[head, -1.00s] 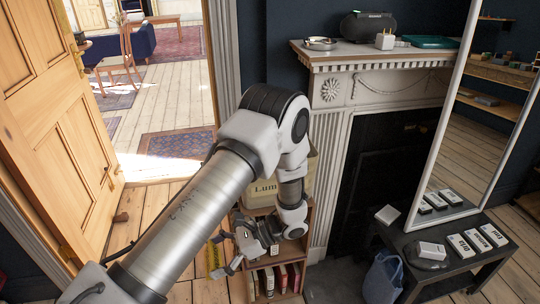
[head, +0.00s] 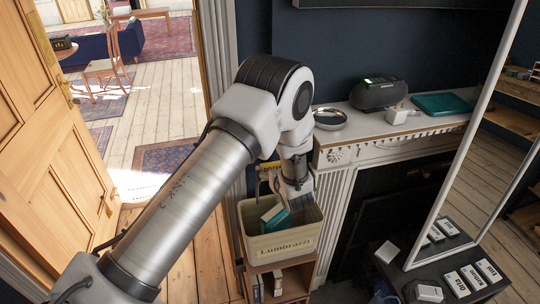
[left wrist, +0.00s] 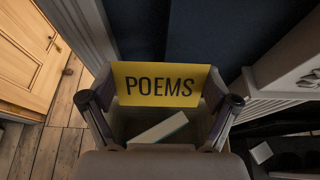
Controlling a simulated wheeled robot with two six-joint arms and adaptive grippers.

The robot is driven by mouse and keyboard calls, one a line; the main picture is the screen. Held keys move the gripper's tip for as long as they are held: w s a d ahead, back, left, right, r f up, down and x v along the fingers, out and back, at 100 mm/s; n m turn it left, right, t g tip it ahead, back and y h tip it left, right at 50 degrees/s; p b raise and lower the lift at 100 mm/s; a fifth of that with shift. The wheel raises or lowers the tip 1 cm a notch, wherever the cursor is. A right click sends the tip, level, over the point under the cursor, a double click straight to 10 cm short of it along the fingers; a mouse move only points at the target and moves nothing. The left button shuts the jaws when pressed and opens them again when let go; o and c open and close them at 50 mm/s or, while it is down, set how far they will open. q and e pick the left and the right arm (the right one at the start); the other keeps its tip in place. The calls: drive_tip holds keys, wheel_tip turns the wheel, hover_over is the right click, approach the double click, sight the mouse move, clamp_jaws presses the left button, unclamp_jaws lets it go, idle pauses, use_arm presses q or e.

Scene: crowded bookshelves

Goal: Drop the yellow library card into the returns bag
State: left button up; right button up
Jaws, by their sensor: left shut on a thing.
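The yellow card (left wrist: 158,84) reads "POEMS" and stands upright between the fingers of my left gripper (left wrist: 162,100), which is shut on it. In the head view, only a small part of the yellow card (head: 269,166) shows behind my left gripper (head: 270,182), above the cream bin. A blue-grey bag (head: 383,291), probably the returns bag, is partly visible at the bottom edge, to the right of the gripper and lower. Most of it is cut off. My right gripper is not in view.
The cream bin (head: 285,245) marked "Lumbrazzi" stands on a small bookcase (head: 281,283) and holds books. The mantelpiece (head: 395,130) carries a metal bowl (head: 329,118), a dark speaker (head: 380,94) and a teal item (head: 443,104). A leaning mirror and a dark bench with labelled blocks are right.

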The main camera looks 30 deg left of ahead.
use_arm(q)
drive_tip(key=f, duration=0.1)
drive_tip(key=s+d+f+b, duration=0.1)
drive_tip(key=f+b, duration=0.1)
drive_tip(key=f, duration=0.1)
drive_tip(key=shift+s+d+f, duration=0.1)
drive_tip(key=shift+s+d, duration=0.1)
drive_tip(key=shift+s, duration=0.05)
drive_tip(key=o, duration=0.5)
drive_tip(key=shift+s+d+r, duration=0.25)
drive_tip(key=shift+d+r, duration=0.05)
drive_tip(key=v, duration=1.1)
drive_tip(key=shift+d+f, duration=0.2)
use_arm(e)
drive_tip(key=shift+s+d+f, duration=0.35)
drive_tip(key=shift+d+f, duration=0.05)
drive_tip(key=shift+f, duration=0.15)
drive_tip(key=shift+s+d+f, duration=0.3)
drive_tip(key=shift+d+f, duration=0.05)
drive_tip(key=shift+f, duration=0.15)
use_arm(q)
drive_tip(key=shift+s, duration=0.1)
